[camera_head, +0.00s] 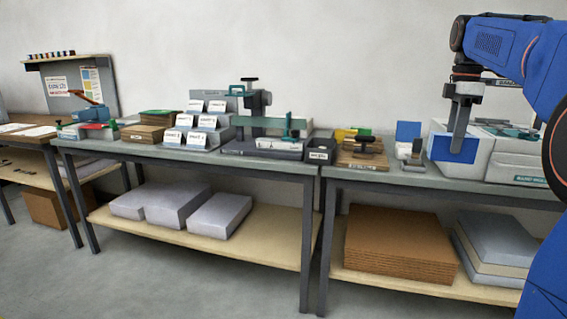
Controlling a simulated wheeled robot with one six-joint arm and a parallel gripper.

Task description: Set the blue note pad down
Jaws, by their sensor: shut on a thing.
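My gripper (461,125) hangs down at the right of the head view, above the right-hand bench. It is shut on the blue note pad (454,149), a flat blue piece held below the fingers. The pad shows in front of a white machine (486,153) and hides part of it. I cannot tell whether the pad's lower edge touches the bench top.
Left of the pad stand a small grey device (416,152) and an upright blue panel (408,131). Wooden boards (362,153) lie farther left. The right bench's top (395,178) has a bare strip along its front. A second bench (190,156) adjoins it.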

